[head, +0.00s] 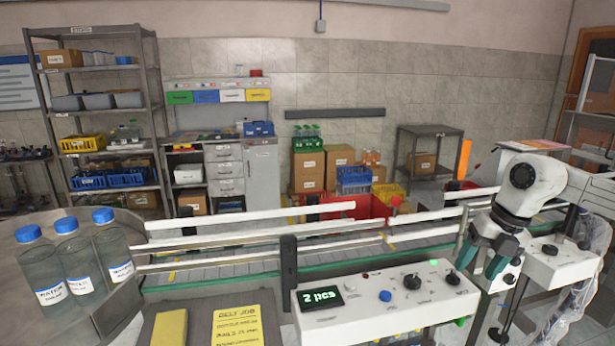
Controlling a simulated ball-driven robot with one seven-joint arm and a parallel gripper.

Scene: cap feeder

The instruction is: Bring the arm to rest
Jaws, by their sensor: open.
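My arm is at the right of the head view, its white wrist bent downward. My gripper (480,266) hangs below it with its two teal fingers spread apart. Nothing shows between the fingers. It is in front of the conveyor rails, close to the right end of the white control panel (372,312). Whether the fingers touch the panel or the rail behind them cannot be told.
Three blue-capped bottles (75,262) stand on the round metal table (12,220) at left. White conveyor rails (250,220) run across the middle. A yellow note (237,327) lies at the front. Panel knobs (412,282) stick up left of my gripper.

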